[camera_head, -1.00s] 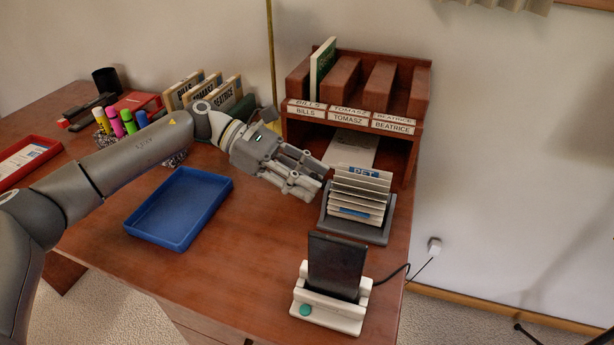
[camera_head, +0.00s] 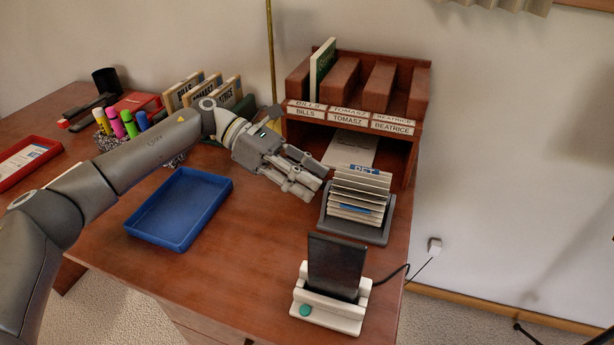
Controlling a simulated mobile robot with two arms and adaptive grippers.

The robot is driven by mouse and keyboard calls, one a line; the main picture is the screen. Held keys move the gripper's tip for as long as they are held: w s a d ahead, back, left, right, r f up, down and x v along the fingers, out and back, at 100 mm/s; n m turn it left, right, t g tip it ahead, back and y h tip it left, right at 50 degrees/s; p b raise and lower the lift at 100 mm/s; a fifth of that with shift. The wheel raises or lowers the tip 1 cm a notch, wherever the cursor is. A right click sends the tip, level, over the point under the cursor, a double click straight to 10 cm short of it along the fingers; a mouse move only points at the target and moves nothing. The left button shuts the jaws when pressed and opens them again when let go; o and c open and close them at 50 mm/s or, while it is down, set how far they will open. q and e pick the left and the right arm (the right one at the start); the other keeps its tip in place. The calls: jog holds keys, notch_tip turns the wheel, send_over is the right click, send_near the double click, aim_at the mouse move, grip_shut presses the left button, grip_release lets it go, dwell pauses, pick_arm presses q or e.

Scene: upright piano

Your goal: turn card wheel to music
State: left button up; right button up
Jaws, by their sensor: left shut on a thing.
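The card wheel (camera_head: 358,195) stands on the desk at right of centre, a fan of pale cards in a dark grey tray. A top card has a blue label with white letters that look like "PET"; another blue label shows lower down. My left gripper (camera_head: 316,181) reaches in from the left. Its fingers are closed at the left side of the card wheel; the exact part between the fingertips is hidden. My right gripper is not in view.
A blue tray (camera_head: 158,238) lies left of the gripper. A white dock with a dark device (camera_head: 336,268) stands in front of the wheel. Behind is a brown letter rack (camera_head: 414,92) with name labels. Markers (camera_head: 115,121) and card files (camera_head: 226,92) stand back left.

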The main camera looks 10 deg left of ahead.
pick_arm(q)
jog(key=shift+w+n+g, duration=0.1)
jog(key=shift+n+g, duration=0.2)
jog(key=shift+n, duration=0.2)
jog(key=shift+n+g, duration=0.3)
jog(key=shift+n, duration=0.1)
jog(key=shift+w+n+g, duration=0.1)
jog(key=shift+n+g, duration=0.3)
jog(key=shift+n, duration=0.1)
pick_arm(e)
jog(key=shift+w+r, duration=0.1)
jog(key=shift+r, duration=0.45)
pick_arm(q)
jog(key=o, duration=1)
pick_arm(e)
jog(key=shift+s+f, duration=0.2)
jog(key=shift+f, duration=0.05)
